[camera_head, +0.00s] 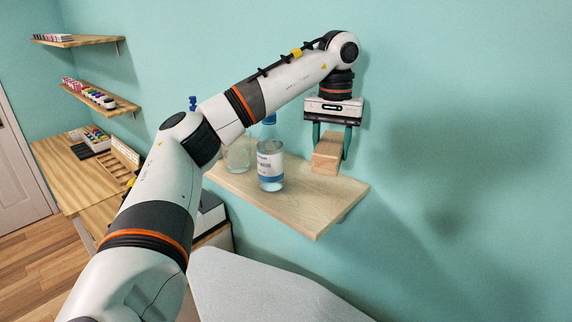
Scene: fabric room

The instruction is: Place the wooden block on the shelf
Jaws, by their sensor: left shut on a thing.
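The wooden block (326,157) is light brown and sits between the fingers of my left gripper (331,140). The gripper points down and is shut on the block. The block is at the shelf (317,207), over its right back part near the wall. I cannot tell whether its underside touches the board. My left arm comes in from the lower left and reaches above the shelf. My right gripper is not in view.
A clear bottle with a blue top (270,165) stands on the shelf left of the block, with a glass jar (237,155) beside it. The shelf's front right is bare. A grey padded surface (265,290) lies below. Two wall shelves and a wooden table (62,165) are at the far left.

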